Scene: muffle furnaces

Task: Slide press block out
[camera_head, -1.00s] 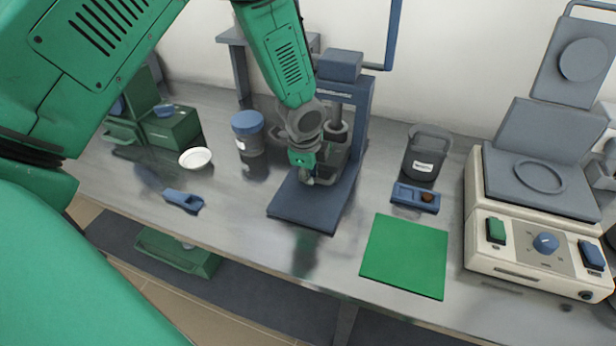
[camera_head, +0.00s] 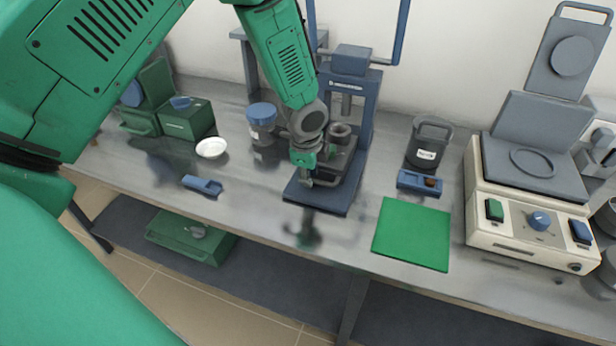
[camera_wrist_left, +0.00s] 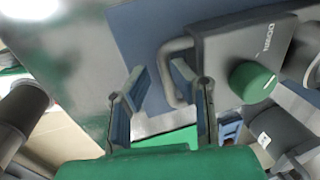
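The press (camera_head: 363,115) stands mid-bench, with a blue frame and a flat base plate (camera_head: 318,197). The grey press block (camera_head: 342,160) sits on the plate with a dark round cup on top, forward of the raised ram. My left gripper (camera_head: 305,180) is low over the plate at the block's front left. In the left wrist view, the block (camera_wrist_left: 225,60) shows a green knob and a bent grey handle (camera_wrist_left: 166,75). The gripper's two fingers (camera_wrist_left: 157,72) are apart, with the handle between them, close to the right finger. Contact cannot be told. My right gripper is not seen.
A blue-lidded jar (camera_head: 262,122) stands left of the press. A dark bucket (camera_head: 428,145), a small blue tray (camera_head: 423,184) and a green mat (camera_head: 412,234) lie to the right. The bench front before the press is clear.

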